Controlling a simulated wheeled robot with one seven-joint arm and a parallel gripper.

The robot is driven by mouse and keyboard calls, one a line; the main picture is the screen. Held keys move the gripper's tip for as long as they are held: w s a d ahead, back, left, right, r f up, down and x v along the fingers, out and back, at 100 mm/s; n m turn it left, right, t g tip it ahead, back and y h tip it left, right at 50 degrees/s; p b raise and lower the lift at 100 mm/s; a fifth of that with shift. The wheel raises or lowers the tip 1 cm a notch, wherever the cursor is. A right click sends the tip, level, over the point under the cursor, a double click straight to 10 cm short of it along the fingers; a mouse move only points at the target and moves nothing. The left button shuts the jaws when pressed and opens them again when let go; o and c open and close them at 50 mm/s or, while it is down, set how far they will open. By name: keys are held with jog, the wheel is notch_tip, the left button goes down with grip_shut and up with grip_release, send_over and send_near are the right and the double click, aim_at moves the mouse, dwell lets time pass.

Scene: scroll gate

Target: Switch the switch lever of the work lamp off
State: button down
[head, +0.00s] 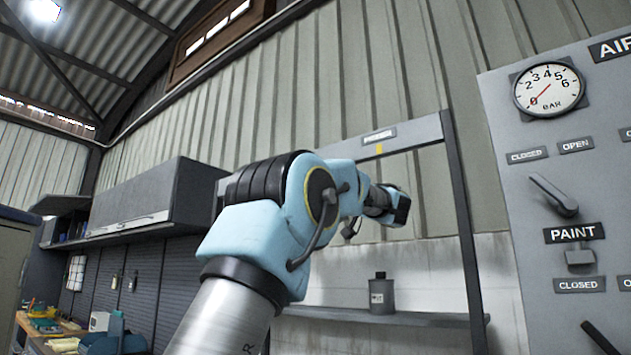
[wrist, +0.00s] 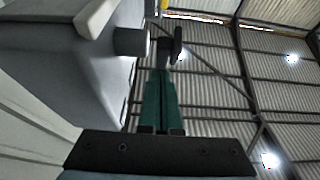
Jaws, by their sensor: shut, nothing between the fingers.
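In the wrist view, my gripper (wrist: 158,76) has its two green fingers pressed together, with nothing between them. A dark lever-like piece (wrist: 178,46) stands just past the fingertips, very close to them; I cannot tell whether they touch. It seems to join a grey boss on a large grey housing (wrist: 70,45) at the left. This looks like the switch lever and lamp body, but I cannot be sure. The lever's on or off position cannot be read. In the head view my arm hides the gripper, and no work lamp can be made out.
A grey panel (head: 515,225) with a gauge (head: 549,89), a paint lever (head: 553,196) and signs stands at the right. A dark bottle (head: 381,295) sits on a shelf (head: 420,318) behind my arm. Cabinets (head: 155,200) and a cluttered bench are at the left.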

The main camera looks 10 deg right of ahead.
jog(key=shift+w+a+r, duration=0.1)
jog(key=shift+w, duration=0.05)
dwell(0.4)
jog(key=shift+r+p, duration=0.1)
jog(key=shift+p, duration=0.25)
